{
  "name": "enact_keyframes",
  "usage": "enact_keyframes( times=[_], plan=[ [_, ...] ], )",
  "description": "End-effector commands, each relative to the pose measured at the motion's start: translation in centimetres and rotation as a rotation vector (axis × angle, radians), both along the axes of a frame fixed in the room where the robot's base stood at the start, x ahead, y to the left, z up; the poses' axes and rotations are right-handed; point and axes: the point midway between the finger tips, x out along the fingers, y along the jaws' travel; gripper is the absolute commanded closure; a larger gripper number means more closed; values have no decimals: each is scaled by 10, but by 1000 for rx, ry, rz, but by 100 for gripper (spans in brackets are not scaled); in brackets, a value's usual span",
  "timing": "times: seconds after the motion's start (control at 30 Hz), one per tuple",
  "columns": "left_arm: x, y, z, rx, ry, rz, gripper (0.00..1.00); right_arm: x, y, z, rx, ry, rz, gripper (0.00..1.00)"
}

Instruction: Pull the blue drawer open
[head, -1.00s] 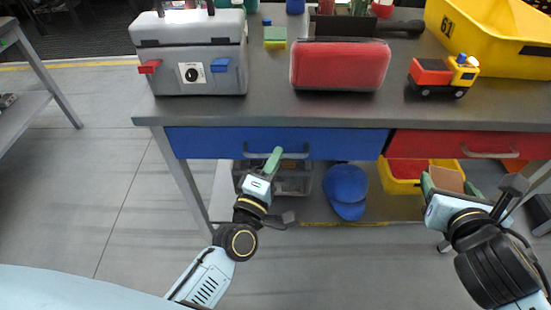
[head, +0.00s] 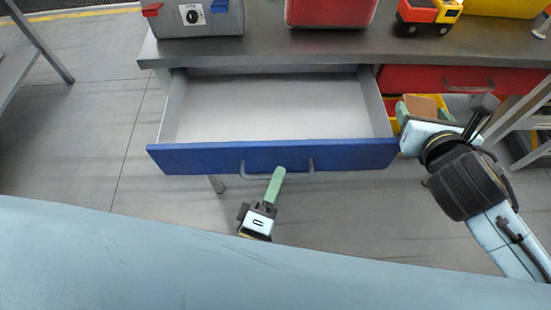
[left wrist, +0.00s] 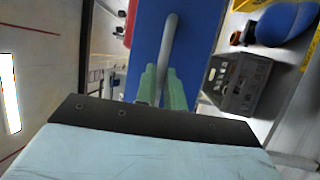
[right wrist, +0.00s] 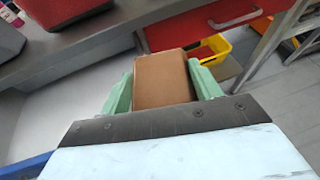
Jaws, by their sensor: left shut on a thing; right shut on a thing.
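The blue drawer (head: 200,157) is pulled well out from under the workbench, and its pale inside looks empty. Its grey bar handle (head: 310,166) is on the blue front. My left gripper (head: 275,182) is at the handle, and in the left wrist view its green fingers (left wrist: 163,85) are shut on the handle (left wrist: 170,45). My right gripper (head: 408,112) is to the right of the drawer. In the right wrist view its green fingers (right wrist: 160,92) are shut on a brown box (right wrist: 163,78).
A red drawer (head: 405,77) is closed at the right. On the bench (head: 270,50) stand a grey case (head: 220,22), a red container (head: 330,10) and a toy truck (head: 430,14). A pale frame (head: 515,115) stands at the right.

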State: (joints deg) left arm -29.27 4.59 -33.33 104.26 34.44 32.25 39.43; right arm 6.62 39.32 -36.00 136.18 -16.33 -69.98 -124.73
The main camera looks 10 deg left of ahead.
Motion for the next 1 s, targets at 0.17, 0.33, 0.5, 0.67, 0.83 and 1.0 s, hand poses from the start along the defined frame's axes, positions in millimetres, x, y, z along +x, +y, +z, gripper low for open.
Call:
enact_keyframes(
  times=[0.17,0.33,0.5,0.67,0.83,1.0],
  plan=[
    [-5,-3,0,-1,0,-6,100,0,-1,1,-1,0,-2,60],
    [-5,-3,0,-1,0,-5,100,0,0,1,0,-1,-1,60],
    [-4,-3,0,-1,0,-5,80,0,0,1,0,-1,0,60],
    [-4,-3,0,-1,0,-5,68,0,0,1,0,-1,0,60],
    [-4,-3,0,-1,0,-6,68,0,0,1,0,-1,0,60],
    [-8,-1,-2,0,1,-8,68,0,0,1,0,-1,0,60]
  ],
)
